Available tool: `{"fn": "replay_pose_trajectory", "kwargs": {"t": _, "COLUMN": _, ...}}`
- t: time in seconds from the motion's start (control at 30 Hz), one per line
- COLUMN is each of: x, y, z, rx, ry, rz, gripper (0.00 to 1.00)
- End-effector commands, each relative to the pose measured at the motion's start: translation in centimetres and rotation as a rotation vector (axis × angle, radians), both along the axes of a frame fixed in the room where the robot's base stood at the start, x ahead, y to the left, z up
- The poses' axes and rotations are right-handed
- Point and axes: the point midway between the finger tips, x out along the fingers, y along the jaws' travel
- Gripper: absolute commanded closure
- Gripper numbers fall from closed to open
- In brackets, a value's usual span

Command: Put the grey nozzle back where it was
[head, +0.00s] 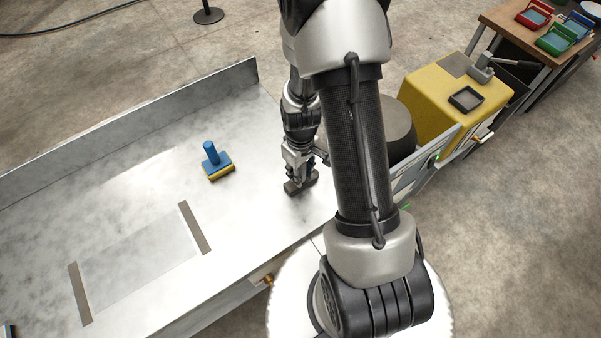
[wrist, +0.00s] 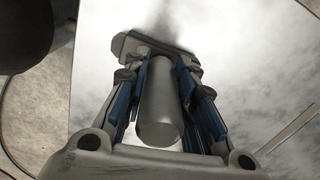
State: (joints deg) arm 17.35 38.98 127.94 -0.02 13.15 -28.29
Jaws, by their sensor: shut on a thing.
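The grey nozzle (wrist: 158,115) has a round handle and a wide flat foot. In the wrist view its handle lies between the blue-padded fingers of my gripper (wrist: 170,66), which is shut on it. The foot shows beyond the fingertips. In the head view my gripper (head: 301,172) is over the right part of the metal bench (head: 140,165), and the nozzle's dark grey foot (head: 299,187) is at or just above the bench surface; I cannot tell whether it touches. My arm hides part of the bench's right end.
A blue-handled tool with a yellow edge (head: 215,163) stands on the bench to the left. Two grey strips (head: 194,227) flank a bare bench area. A dark drum (head: 398,128) and a yellow cabinet (head: 440,95) stand right of my arm. The bench has a raised back wall.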

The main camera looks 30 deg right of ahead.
Motion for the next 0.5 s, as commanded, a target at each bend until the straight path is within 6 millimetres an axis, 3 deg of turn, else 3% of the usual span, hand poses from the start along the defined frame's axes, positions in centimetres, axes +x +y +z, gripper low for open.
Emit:
{"fn": "replay_pose_trajectory", "kwargs": {"t": 0.37, "x": 0.08, "y": -0.03, "z": -0.53, "rx": -0.001, "ry": -0.002, "rz": 0.000, "gripper": 0.97}}
{"fn": "replay_pose_trajectory", "kwargs": {"t": 0.4, "x": 0.04, "y": -0.01, "z": -0.53, "rx": -0.001, "ry": -0.001, "rz": 0.000, "gripper": 0.74}}
{"fn": "replay_pose_trajectory", "kwargs": {"t": 0.5, "x": 0.04, "y": -0.01, "z": -0.45, "rx": -0.001, "ry": -0.001, "rz": 0.000, "gripper": 0.67}}
